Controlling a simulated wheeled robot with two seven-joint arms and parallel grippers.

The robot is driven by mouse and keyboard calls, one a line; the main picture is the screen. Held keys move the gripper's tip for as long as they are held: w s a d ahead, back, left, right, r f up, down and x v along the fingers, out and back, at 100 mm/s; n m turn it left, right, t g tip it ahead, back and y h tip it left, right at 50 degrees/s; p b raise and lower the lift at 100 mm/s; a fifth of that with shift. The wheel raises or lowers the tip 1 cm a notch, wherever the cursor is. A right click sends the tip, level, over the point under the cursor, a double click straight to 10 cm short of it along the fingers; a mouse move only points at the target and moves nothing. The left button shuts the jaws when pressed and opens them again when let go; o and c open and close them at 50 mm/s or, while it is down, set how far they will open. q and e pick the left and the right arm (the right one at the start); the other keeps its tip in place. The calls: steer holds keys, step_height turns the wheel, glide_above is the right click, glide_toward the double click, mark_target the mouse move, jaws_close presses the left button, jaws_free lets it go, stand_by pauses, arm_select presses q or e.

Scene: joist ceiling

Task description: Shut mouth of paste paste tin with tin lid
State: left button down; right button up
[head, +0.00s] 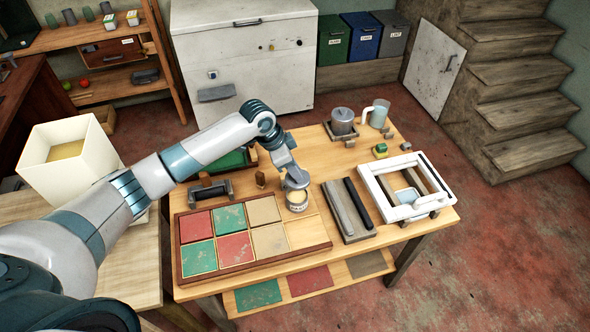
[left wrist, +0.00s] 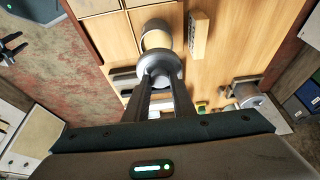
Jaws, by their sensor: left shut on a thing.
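The paste tin (head: 297,204) stands on the table at the right end of the tile tray, with its pale mouth partly showing. My left gripper (head: 288,168) is shut on the grey round tin lid (head: 297,181) and holds it just above the tin, apart from the mouth. In the left wrist view, the fingers (left wrist: 161,80) grip the lid (left wrist: 155,63), and the tin (left wrist: 156,38) shows beyond it, partly hidden. My right gripper (left wrist: 12,46) shows only at the left edge of the left wrist view, open and empty over the floor.
The tray of coloured tiles (head: 328,244) lies left of the tin. Bare table lies behind the stone.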

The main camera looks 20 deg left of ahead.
mark_target(292, 179)
arm_select(q)
steer(key=shift+s+r, duration=0.1)
steer(key=shift+f, duration=0.6)
step_height(292, 179, down, 2)
steer(key=shift+b, duration=0.5)
steer(key=shift+f+b, duration=0.45)
steer(key=shift+f, duration=0.9)
arm_select(e)
steer(key=shift+s+a+f, duration=0.15)
steer(key=shift+f, duration=0.45)
steer(key=shift+s+a+f, duration=0.1)
steer(key=shift+s+f, duration=0.05)
steer(key=shift+f, duration=0.4)
steer(key=shift+d, duration=0.1)
arm_select(q)
steer(key=shift+f+b, duration=0.3)
steer(key=shift+b, duration=0.05)
arm_select(e)
steer(key=shift+a+f, duration=0.15)
steer(key=shift+a, duration=0.25)
arm_select(q)
steer(key=shift+f, duration=0.35)
arm_select(e)
steer(key=shift+f, duration=0.1)
